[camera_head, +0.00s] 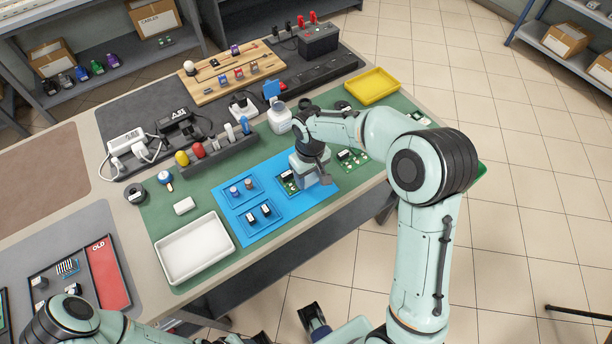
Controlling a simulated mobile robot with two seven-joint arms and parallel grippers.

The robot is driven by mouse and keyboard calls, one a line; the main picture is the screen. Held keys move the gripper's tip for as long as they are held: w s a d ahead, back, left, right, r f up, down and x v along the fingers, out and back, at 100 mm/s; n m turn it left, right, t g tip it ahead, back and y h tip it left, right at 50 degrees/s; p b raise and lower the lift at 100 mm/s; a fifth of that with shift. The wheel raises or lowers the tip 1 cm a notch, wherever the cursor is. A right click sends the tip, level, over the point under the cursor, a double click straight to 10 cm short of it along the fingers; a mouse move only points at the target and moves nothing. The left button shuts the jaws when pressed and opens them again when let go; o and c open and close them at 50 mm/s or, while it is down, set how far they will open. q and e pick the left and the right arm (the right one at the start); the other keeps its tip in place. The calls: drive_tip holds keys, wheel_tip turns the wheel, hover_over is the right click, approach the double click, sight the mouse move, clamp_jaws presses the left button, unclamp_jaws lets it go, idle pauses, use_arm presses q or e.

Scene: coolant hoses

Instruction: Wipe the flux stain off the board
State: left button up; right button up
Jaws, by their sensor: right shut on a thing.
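A small green circuit board (289,182) lies on the blue mat (262,168), partly covered by my right gripper. My right gripper (313,180) comes down from above at the board's right side. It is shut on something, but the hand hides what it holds. I cannot tell whether the held thing touches the board. No flux stain can be made out at this size. My left arm (72,308) is low at the left, and its gripper does not show.
Blue trays with small parts (262,226) sit left of the board. A white tray (167,276), a white block (184,205), a white bottle (279,119) and a yellow tray (374,86) stand around. Another green board (352,160) lies close to the right of my right gripper.

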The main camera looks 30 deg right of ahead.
drive_tip(key=shift+r+p, duration=1.95)
drive_tip(key=shift+r, duration=1.1)
use_arm(q)
drive_tip(key=r, duration=0.1)
drive_tip(key=w+r, duration=0.1)
drive_tip(key=r, duration=0.1)
drive_tip(key=w+r, duration=0.1)
drive_tip(key=shift+r, duration=0.15)
use_arm(e)
drive_tip(key=shift+f, duration=0.1)
